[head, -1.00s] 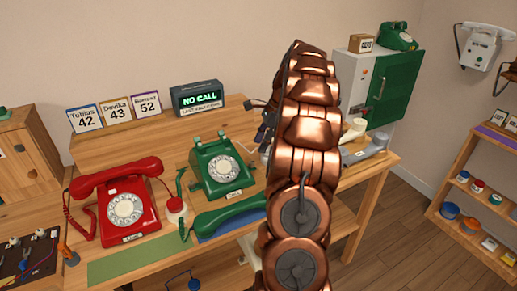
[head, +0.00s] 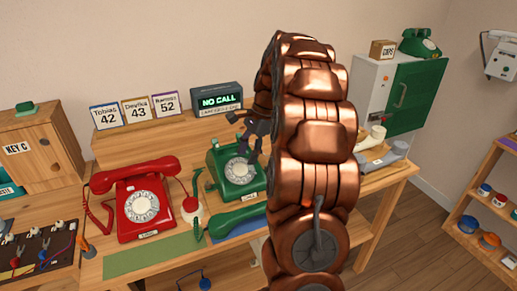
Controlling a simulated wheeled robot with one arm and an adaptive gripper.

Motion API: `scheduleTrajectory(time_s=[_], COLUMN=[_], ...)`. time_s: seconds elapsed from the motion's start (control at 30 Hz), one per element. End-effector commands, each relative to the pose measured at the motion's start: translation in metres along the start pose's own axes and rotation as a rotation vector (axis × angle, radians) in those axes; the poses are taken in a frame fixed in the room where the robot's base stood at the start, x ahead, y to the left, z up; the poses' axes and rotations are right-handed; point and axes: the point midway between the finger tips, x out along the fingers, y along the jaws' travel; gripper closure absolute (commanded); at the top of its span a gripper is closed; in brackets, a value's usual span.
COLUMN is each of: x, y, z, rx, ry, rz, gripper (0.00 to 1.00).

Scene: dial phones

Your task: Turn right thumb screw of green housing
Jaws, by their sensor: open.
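The green dial phone (head: 233,181), whose housing is green, stands on the bench with its dial facing forward. Its green handset (head: 235,222) lies off the cradle in front of it. My gripper (head: 243,136) is dark and open, over the upper right of the green housing. It seems empty; whether it touches the housing I cannot tell. The right side of the housing is partly covered by my gripper and copper-coloured arm. I cannot make out the right thumb screw.
A red phone (head: 137,203) stands left of the green one. A "NO CALL" display (head: 218,99) and number cards (head: 136,110) stand on the raised shelf behind. A green mat (head: 152,256) lies in front. A grey cabinet with a green door (head: 402,96) is at the right.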

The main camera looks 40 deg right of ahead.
Motion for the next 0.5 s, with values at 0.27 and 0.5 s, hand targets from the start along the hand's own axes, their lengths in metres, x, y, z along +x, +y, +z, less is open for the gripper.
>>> scheduleTrajectory(time_s=[0.27,0.5], x=[0.004,0.009], y=[0.015,0.033], z=[0.044,0.078], rx=[-0.153,-0.286], ry=[0.013,0.024], rz=[0.038,0.073], gripper=[0.52,0.52])
